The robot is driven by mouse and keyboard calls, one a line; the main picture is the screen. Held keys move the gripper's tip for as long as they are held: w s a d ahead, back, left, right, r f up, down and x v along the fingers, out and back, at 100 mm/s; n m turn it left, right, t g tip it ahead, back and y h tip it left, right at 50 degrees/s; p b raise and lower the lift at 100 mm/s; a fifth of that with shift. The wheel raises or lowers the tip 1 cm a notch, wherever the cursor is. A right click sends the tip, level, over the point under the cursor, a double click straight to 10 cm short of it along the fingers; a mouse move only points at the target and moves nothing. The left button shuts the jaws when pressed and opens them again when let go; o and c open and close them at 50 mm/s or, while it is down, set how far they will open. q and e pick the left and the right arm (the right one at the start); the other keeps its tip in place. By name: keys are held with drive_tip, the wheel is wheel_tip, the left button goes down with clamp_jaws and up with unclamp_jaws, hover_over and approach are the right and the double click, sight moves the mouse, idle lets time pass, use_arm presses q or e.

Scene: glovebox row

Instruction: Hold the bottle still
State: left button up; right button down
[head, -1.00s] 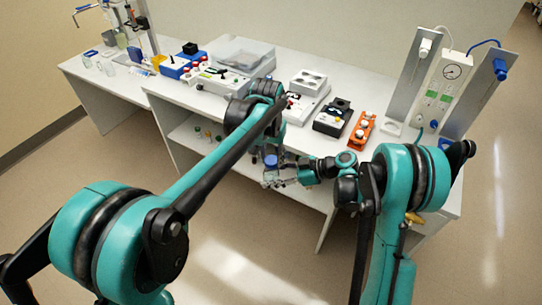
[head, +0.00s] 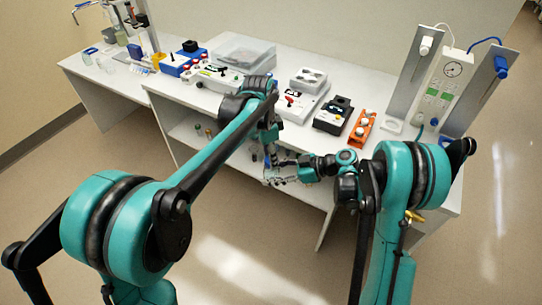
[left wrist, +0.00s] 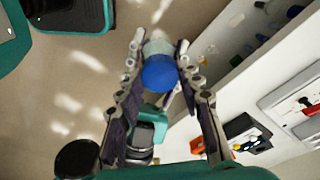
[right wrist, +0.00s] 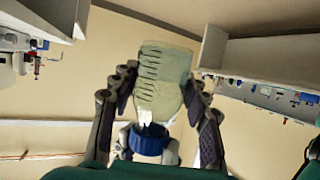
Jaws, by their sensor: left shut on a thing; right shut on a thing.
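The bottle has a pale, clear body with dark graduation marks and a blue cap. In the right wrist view the body (right wrist: 162,85) sits between the fingers of my right gripper (right wrist: 160,82), which is shut on it; the blue cap (right wrist: 148,145) shows nearer the camera. In the left wrist view the blue cap (left wrist: 160,72) lies between the fingers of my left gripper (left wrist: 160,55), which is shut on it. In the head view my left gripper (head: 270,158) comes down from above and my right gripper (head: 280,174) from the right; the bottle is mostly hidden there.
The white bench (head: 300,130) stands just behind the grippers, with an open shelf below holding small bottles. On it are a clear lidded box (head: 243,52), a black device (head: 333,116), an orange rack (head: 362,129) and a gauge panel (head: 440,85). The floor in front is clear.

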use_arm(q)
drive_tip(key=m+g, duration=0.1)
drive_tip(key=m, duration=0.6)
drive_tip(key=shift+w+m, duration=0.1)
drive_tip(key=shift+m, duration=0.2)
drive_tip(key=m, duration=0.4)
drive_tip(key=shift+m, duration=0.3)
drive_tip(key=m, duration=0.5)
drive_tip(key=shift+w+d+g+y, duration=0.1)
drive_tip(key=shift+g+y, duration=0.3)
drive_tip(key=m, duration=0.6)
drive_tip(key=shift+y, duration=0.4)
drive_tip(key=o, duration=0.7)
drive_tip(key=shift+o, duration=0.2)
drive_tip(key=shift+r, duration=2.2)
